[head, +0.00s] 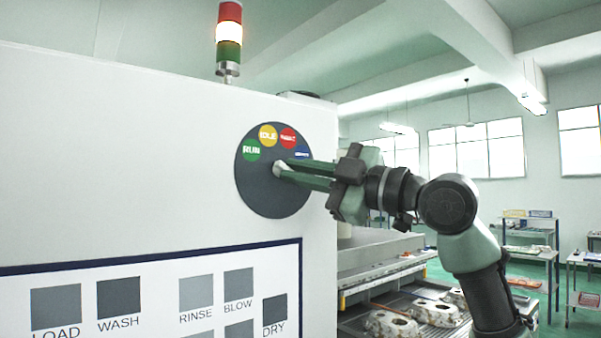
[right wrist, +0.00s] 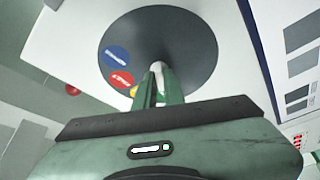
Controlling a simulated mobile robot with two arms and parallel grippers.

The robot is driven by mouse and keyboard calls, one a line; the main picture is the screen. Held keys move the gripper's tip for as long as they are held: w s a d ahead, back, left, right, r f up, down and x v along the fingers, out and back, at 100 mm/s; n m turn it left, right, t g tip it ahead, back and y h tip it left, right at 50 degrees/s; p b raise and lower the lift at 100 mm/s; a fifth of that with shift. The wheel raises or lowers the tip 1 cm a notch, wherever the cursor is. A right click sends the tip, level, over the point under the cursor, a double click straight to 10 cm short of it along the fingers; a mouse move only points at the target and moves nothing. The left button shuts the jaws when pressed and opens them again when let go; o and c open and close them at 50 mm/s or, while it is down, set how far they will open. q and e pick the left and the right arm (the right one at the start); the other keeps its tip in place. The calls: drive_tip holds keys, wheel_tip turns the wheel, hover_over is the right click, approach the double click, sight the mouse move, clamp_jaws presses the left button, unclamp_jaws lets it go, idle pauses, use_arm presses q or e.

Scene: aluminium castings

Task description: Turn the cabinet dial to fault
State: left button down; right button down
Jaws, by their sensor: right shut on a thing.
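The cabinet dial is a dark grey disc (head: 270,199) on the white cabinet's face, with a green RUN mark (head: 251,150), a yellow IDLE mark (head: 268,136), a red mark (head: 288,138) and a blue mark (head: 302,153) along its upper edge. The lettering on the red and blue marks is too small to read surely. My right gripper (head: 280,172) is shut on the pale knob (head: 277,169) at the disc's middle. The fingers hide part of the knob, so its pointing direction is unclear. The right wrist view shows the fingers at the knob (right wrist: 157,68). My left gripper is not in view.
The white cabinet (head: 120,170) fills the left, with a LOAD, WASH, RINSE, BLOW, DRY panel (head: 150,290) low on it. A signal tower (head: 229,40) stands on top. Trays of castings (head: 400,325) lie to the right, below my arm. Shelves (head: 527,235) stand farther back.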

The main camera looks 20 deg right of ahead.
drive_tip(key=m+t+b, duration=0.1)
drive_tip(key=m, duration=0.2)
drive_tip(key=m+t+h+b, duration=0.1)
drive_tip(key=m+b, duration=0.1)
drive_tip(key=m, duration=0.1)
drive_tip(key=m+t+h+b, duration=0.1)
drive_tip(key=m+t+b, duration=0.1)
drive_tip(key=m, duration=0.1)
drive_tip(key=shift+s+a, duration=0.2)
drive_tip(key=shift+a, duration=0.05)
drive_tip(key=m+h, duration=0.1)
drive_tip(key=m, duration=0.1)
drive_tip(key=m+t+h+b, duration=0.1)
drive_tip(key=m, duration=0.1)
drive_tip(key=m+h+b, duration=0.1)
drive_tip(key=m, duration=0.2)
drive_tip(key=shift+a+t, duration=0.25)
drive_tip(key=shift+t, duration=0.05)
drive_tip(key=shift+a+m+t+h+b, duration=0.15)
drive_tip(key=shift+m+h+b, duration=0.5)
drive_tip(key=shift+m, duration=0.75)
drive_tip(key=shift+d+m+t+h+b, duration=0.1)
drive_tip(key=shift+m+t+h+b, duration=0.2)
drive_tip(key=shift+m+h, duration=0.9)
drive_tip(key=shift+m+y, duration=0.25)
drive_tip(key=shift+m, duration=0.15)
